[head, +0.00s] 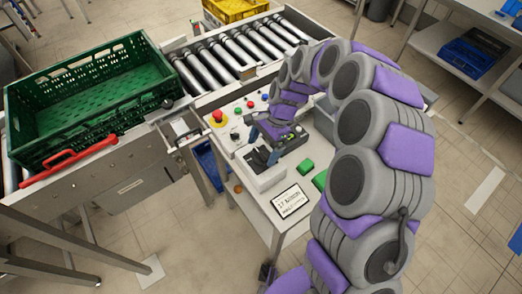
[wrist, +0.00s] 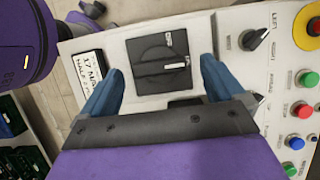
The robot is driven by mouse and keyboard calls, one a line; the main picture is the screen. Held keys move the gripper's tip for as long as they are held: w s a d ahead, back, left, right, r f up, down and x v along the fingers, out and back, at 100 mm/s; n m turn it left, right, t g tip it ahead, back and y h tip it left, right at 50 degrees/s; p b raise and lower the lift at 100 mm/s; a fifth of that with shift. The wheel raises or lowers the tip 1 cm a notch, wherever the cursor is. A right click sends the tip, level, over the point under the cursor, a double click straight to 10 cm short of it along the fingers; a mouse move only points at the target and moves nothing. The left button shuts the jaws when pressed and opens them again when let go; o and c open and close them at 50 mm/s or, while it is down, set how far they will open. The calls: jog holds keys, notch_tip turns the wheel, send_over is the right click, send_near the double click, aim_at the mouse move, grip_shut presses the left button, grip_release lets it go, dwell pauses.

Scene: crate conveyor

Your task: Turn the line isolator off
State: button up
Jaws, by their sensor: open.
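The line isolator (wrist: 163,64) is a black square rotary switch on a pale box, with a raised bar handle and a white pointer mark. In the wrist view it lies between the two blue fingers of my gripper (wrist: 160,62). The fingers are open, one on each side of the switch, with a gap to its handle. I cannot tell how far the fingertips are above its face. In the head view my gripper (head: 263,146) is over the pale box on the control table, and the switch is partly hidden there.
A red emergency button on yellow (head: 217,117), several coloured buttons and black selector knobs share the panel. A printed sign (head: 290,201) lies at the table's front. A green crate (head: 85,95) with a red bar (head: 70,158) beside it stands on the roller conveyor (head: 235,55).

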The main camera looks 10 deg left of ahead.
jog(key=shift+s+f, duration=0.2)
jog(key=shift+f, duration=0.5)
jog(key=shift+a, duration=0.1)
jog(key=shift+a, duration=0.1)
jog(key=shift+c, duration=0.2)
jog(key=c, duration=1)
